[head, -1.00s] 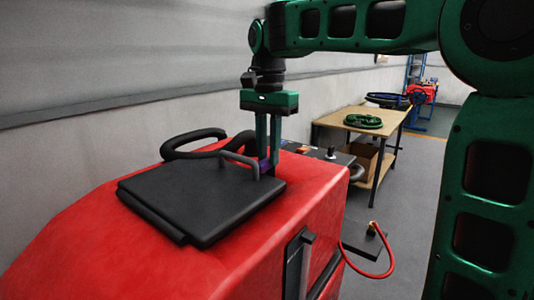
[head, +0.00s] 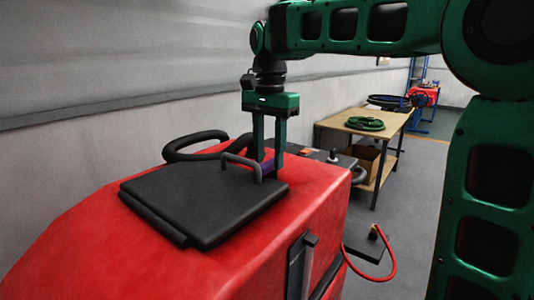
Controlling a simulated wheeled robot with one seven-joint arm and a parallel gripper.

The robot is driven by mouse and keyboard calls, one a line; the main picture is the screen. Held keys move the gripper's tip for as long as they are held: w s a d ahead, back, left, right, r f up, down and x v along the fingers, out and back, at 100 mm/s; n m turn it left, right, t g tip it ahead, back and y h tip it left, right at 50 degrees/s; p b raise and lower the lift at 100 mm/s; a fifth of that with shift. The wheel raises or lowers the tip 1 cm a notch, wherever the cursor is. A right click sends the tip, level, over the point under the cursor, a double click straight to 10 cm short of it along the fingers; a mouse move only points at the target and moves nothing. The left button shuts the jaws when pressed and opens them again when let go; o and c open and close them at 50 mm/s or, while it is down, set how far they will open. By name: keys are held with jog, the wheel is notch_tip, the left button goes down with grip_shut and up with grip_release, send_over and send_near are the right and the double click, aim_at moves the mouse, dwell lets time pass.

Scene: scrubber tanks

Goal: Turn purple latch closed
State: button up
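The purple latch (head: 267,168) is a small piece at the far edge of the black lid (head: 205,203) on the red scrubber (head: 290,215). A grey bent handle (head: 240,160) stands beside it on the lid. I cannot tell whether the fingers touch the latch. The fingertips partly hide it.
A black hose (head: 195,147) loops behind the lid. A wooden table (head: 385,128) with a coiled green hose (head: 364,124) stands at the back right. A red hose (head: 385,270) hangs off the scrubber's right side. A grey wall runs along the left.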

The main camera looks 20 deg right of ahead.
aim_at(269, 160)
jog(key=shift+r, duration=1.4)
jog(key=shift+w+r, duration=0.15)
jog(key=shift+r, duration=1.55)
notch_tip(269, 160, up, 4)
jog(key=shift+r, duration=0.25)
